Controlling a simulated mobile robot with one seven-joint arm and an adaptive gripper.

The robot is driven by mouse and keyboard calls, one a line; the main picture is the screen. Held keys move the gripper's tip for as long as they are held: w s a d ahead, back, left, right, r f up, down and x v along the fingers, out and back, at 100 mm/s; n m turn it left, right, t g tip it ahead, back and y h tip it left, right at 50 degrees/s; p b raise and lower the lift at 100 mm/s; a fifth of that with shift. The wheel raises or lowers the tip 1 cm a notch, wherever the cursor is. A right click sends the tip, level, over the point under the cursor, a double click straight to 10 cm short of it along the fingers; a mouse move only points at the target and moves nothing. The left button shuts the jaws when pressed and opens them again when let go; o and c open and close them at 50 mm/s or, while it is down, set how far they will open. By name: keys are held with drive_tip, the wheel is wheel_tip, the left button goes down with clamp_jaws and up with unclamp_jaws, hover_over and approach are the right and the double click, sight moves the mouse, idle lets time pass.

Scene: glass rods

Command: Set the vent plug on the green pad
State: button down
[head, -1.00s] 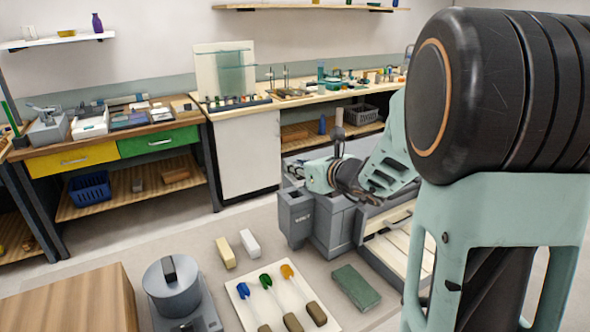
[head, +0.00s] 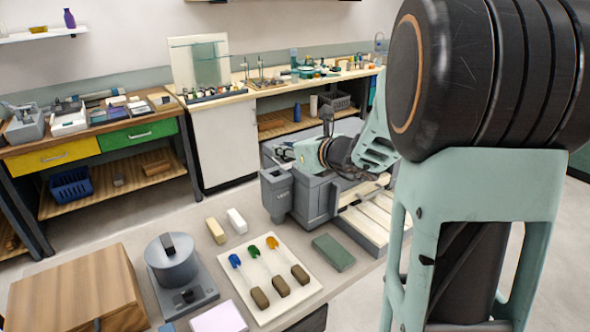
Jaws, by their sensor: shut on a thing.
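The green pad (head: 333,252) lies flat and bare on the near table, right of a white tray. My gripper (head: 284,154) is at the grey machine (head: 325,200), just above and behind its front box marked VENT (head: 277,193). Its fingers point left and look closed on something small. I take this to be the vent plug, but its shape is too small and too hidden to make out. My gripper is apart from the green pad, above and behind it.
A white tray (head: 262,312) with three coloured-tip tools stands left of the pad. Beside it are a yellow block (head: 215,230), a white block (head: 237,221), a grey pot (head: 171,263) and a wooden box (head: 75,292). My arm covers the right side.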

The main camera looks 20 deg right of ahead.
drive_tip(key=s+d+f+b, duration=0.5)
drive_tip(key=s+f, duration=0.3)
drive_tip(key=s, duration=0.1)
drive_tip(key=s+d+f+b, duration=0.4)
drive_tip(key=s+f, duration=0.3)
drive_tip(key=s, duration=0.3)
drive_tip(key=b, duration=0.7)
hover_over(333, 249)
drive_tip(key=f, duration=0.9)
drive_tip(key=shift+s, duration=0.25)
drive_tip(key=shift+w+f, duration=0.15)
drive_tip(key=shift+f, duration=0.1)
drive_tip(key=shift+w+d+f+b, duration=0.1)
drive_tip(key=shift+w+f+b, duration=0.1)
drive_tip(key=shift+f+b, duration=1.35)
drive_tip(key=shift+f, duration=0.1)
